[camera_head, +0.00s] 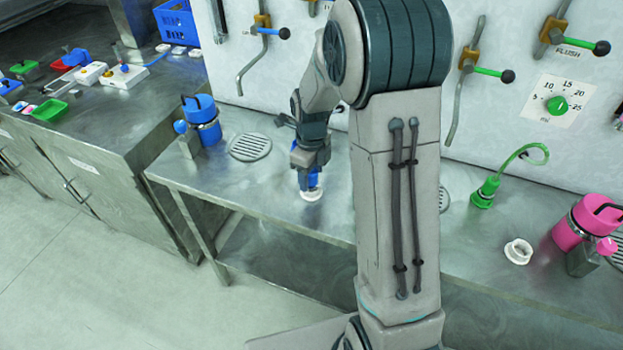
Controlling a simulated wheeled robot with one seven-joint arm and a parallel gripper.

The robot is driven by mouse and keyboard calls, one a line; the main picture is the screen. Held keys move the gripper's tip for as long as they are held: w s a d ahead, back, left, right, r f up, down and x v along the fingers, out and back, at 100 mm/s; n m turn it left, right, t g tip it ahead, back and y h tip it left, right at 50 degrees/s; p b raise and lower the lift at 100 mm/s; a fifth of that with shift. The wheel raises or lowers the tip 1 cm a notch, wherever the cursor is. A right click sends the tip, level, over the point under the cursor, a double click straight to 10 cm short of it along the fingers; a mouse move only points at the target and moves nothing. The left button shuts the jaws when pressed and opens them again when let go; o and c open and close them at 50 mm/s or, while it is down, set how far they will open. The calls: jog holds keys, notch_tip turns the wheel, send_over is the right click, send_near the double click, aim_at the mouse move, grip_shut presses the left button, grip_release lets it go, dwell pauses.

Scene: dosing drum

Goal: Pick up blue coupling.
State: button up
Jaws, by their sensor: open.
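The blue coupling (313,183) stands in a white ring-shaped holder (312,195) on the steel bench, left of my arm. Only its lower part shows, and its top is hidden by my gripper. My gripper (309,170) points down directly over the coupling, with its fingers at or around the coupling's upper part. The fingers are small and dark in this view, and I cannot tell whether they touch the coupling. The gripper is open.
A blue canister (203,122) and a round drain grate (250,147) are to the left on the bench. A green coupling with a hose (485,190), an empty white ring (518,251) and a pink canister (578,228) are to the right. Levers hang on the wall panel behind.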

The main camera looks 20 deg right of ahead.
jog(key=c, duration=1.1)
jog(key=shift+r, duration=0.1)
notch_tip(320, 180, up, 10)
jog(key=shift+b, duration=0.45)
